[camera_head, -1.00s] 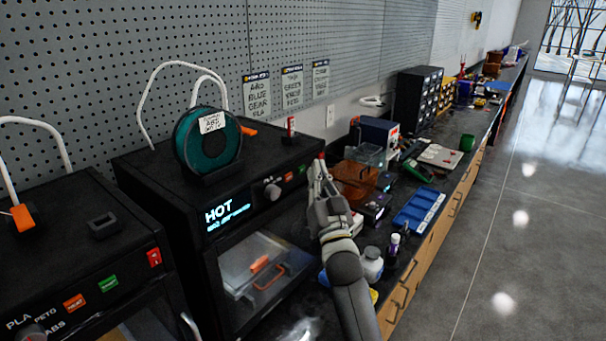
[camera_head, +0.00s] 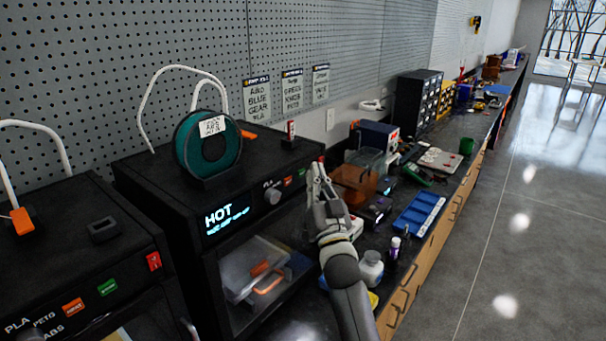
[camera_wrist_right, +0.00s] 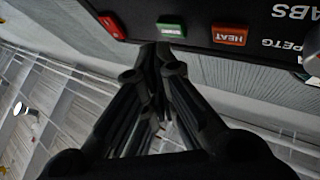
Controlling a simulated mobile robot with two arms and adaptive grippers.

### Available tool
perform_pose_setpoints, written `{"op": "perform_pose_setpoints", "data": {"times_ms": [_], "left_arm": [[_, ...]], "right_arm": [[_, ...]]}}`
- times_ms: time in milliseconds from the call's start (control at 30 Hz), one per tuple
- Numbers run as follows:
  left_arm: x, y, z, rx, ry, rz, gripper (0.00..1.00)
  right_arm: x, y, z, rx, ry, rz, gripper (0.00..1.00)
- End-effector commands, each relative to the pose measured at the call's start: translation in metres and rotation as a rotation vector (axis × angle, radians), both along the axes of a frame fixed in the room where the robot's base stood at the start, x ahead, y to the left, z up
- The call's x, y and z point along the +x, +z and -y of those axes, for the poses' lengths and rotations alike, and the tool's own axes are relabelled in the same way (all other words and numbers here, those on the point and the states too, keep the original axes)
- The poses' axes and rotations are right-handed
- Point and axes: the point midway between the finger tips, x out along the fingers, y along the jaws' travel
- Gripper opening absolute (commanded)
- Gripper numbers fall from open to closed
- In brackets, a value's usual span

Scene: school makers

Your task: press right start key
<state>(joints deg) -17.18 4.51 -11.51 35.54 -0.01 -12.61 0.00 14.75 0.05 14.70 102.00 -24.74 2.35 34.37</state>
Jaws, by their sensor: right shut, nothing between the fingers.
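The right printer (camera_head: 185,228) is a black box with a lit "HOT" display (camera_head: 226,217). Its front panel carries a knob (camera_head: 272,196), an orange heat key (camera_head: 287,181), a green key (camera_head: 302,172), likely the start key, and a red key (camera_head: 321,160). In the right wrist view the panel appears upside down, with the green key (camera_wrist_right: 171,29) between the red key (camera_wrist_right: 112,25) and the orange heat key (camera_wrist_right: 230,35). My right gripper (camera_head: 316,168) is shut and empty. Its fingertips (camera_wrist_right: 162,50) are close to the green key; contact cannot be told. My left gripper is not in view.
The left printer (camera_head: 65,228) has similar keys. A teal filament spool (camera_head: 222,165) stands on the right printer. Beyond my arm the bench holds an orange box (camera_head: 352,183), a blue tray (camera_head: 418,212) and a white bottle (camera_head: 370,268). The floor at right is clear.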

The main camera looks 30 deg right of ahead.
Motion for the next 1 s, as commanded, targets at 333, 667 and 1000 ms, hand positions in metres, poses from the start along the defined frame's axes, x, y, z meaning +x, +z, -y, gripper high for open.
{"op": "perform_pose_setpoints", "data": {"times_ms": [333,667,1000], "left_arm": [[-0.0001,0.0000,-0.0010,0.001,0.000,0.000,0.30],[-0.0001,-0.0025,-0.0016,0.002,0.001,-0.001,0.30],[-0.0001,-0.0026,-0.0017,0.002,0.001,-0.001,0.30]], "right_arm": [[0.0000,-0.0002,0.0001,0.000,0.000,0.000,0.00],[0.0063,-0.0008,-0.0025,0.001,0.001,-0.001,0.00],[0.0083,0.0002,-0.0035,0.000,0.000,0.000,0.00]]}}
